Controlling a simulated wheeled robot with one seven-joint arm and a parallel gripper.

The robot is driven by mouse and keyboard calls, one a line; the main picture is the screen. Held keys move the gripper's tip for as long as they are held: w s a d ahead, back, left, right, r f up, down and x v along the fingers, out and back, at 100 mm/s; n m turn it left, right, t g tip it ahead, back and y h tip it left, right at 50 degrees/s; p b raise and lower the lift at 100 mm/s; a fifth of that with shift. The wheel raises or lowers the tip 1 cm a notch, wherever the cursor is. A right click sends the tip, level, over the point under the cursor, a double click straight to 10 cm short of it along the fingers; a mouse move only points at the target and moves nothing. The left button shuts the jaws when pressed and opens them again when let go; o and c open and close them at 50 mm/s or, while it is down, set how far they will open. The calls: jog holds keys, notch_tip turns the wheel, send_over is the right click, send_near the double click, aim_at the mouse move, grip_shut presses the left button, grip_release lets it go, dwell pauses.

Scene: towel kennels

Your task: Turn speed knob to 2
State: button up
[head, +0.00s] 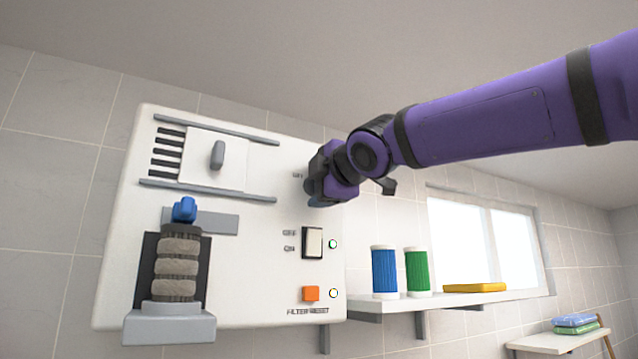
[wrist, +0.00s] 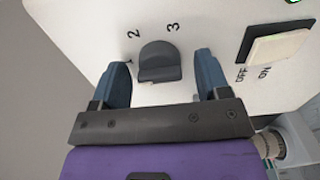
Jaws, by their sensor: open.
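The speed knob (wrist: 160,62) is dark grey with a rounded top and sits on the white panel in the wrist view. The digits 1, 2 and 3 are printed around it, with 2 (wrist: 134,34) at its upper left and 3 at its upper right. I cannot tell which digit it points at. My gripper (wrist: 161,66) is open, with one blue finger on each side of the knob and visible gaps between. In the head view my gripper (head: 314,188) is at the panel's upper right and hides the knob.
The white machine (head: 290,225) on the wall carries an OFF/ON rocker switch (head: 312,242), an orange filter reset button (head: 311,293), a vent slider (head: 217,155) and a grey roll (head: 178,268). A shelf (head: 440,299) with blue and green spools and a yellow towel is at the right.

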jog(key=shift+c, duration=0.4)
jog(key=c, duration=0.8)
jog(key=shift+w, duration=0.1)
jog(key=shift+c, duration=0.2)
jog(key=shift+m, duration=0.4)
jog(key=m, duration=1.1)
